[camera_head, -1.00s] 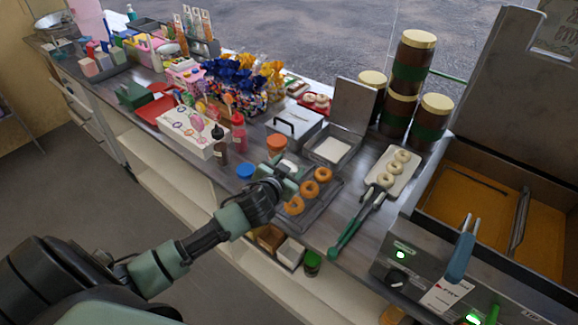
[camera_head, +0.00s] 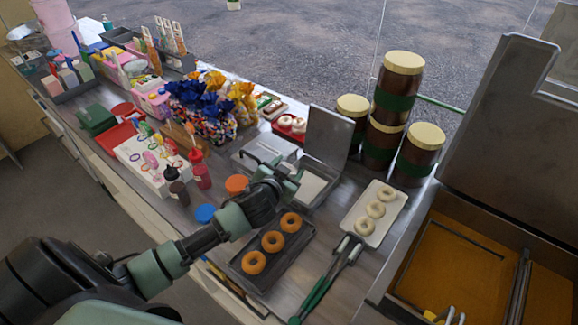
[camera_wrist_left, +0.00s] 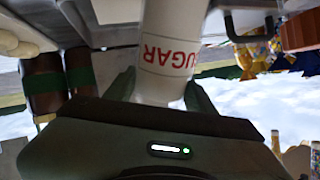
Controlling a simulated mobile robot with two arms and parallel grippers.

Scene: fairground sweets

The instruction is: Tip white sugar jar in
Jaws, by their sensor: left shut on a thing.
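My left gripper (camera_head: 290,180) is shut on a white sugar jar (camera_wrist_left: 172,50), whose red SUGAR lettering reads upside down in the left wrist view. That whole view looks inverted, with the counter at the top, so the jar seems roughly upright. In the head view the jar is mostly hidden behind my gripper. The gripper is above the front edge of an open metal bin (camera_head: 332,203) with white contents. The bin's lid (camera_head: 328,140) stands raised at its back. My right gripper is not in view.
A dark tray (camera_head: 245,284) with three brown doughnuts lies in front. An orange lid (camera_head: 237,184) and a blue lid (camera_head: 205,213) are to the left. Green-handled tongs (camera_head: 318,292) and a white doughnut tray (camera_head: 358,205) are to the right. Stacked brown jars (camera_head: 390,115) stand behind.

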